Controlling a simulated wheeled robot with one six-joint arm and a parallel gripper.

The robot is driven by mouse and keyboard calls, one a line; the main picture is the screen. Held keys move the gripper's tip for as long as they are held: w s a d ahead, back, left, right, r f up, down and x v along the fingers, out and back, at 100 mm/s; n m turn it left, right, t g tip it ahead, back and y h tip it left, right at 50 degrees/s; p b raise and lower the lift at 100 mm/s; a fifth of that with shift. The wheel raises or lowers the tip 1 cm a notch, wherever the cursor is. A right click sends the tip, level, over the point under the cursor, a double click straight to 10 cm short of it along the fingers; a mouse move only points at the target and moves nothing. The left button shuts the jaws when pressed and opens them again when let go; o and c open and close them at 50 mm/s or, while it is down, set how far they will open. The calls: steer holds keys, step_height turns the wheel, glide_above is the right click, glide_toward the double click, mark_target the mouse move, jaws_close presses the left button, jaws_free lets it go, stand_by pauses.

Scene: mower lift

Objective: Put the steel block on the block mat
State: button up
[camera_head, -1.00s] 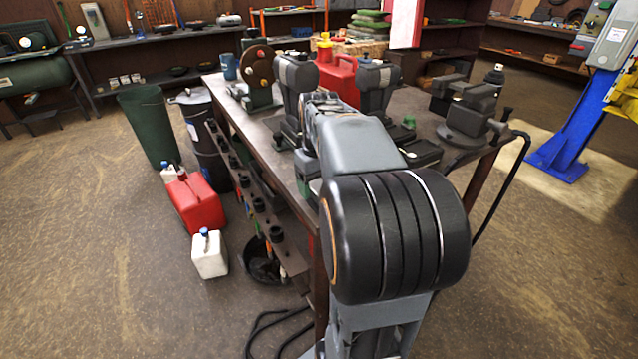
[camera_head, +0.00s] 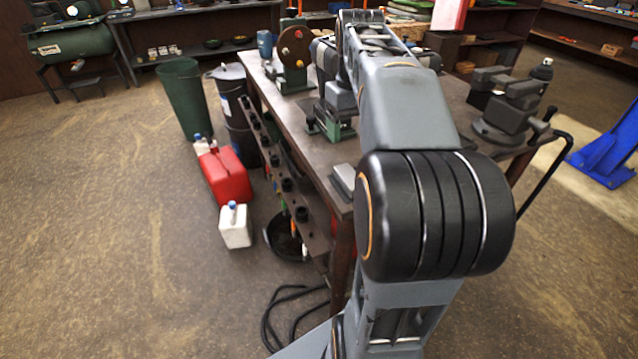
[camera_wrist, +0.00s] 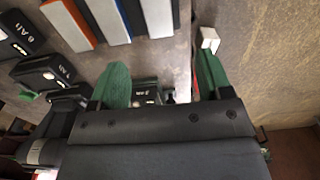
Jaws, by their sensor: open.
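My gripper (camera_wrist: 164,84) shows in the wrist view with its two green-tipped fingers apart and nothing clearly held between them. Three bar-shaped pieces lie on the bench at the top of that view: one with an orange side (camera_wrist: 70,22), one with a blue side (camera_wrist: 108,20) and a plain light grey one (camera_wrist: 157,17). I cannot tell which, if any, is the steel block. In the head view a light grey flat piece (camera_head: 345,180) lies at the bench's near left edge, partly behind my arm. I cannot make out the block mat. My arm hides the gripper in the head view.
The bench (camera_head: 315,167) carries a vise (camera_head: 505,105) on the right. Dark labelled packs (camera_wrist: 42,72) lie left of my fingers. A red can (camera_head: 225,177), a white jug (camera_head: 235,226) and bins stand left of the bench. The floor at left is open.

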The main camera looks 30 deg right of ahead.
steer(key=s+a+f+t, duration=0.1)
steer(key=s+a+f, duration=0.2)
steer(key=a+f, duration=0.5)
steer(key=s+a+f+n+t, duration=0.1)
steer(key=s+a+f+t, duration=0.1)
steer(key=a+f, duration=0.6)
steer(key=shift+s+a+f, duration=0.35)
steer(key=shift+s+a, duration=0.45)
steer(key=shift+s, duration=0.05)
steer(key=shift+r, duration=0.1)
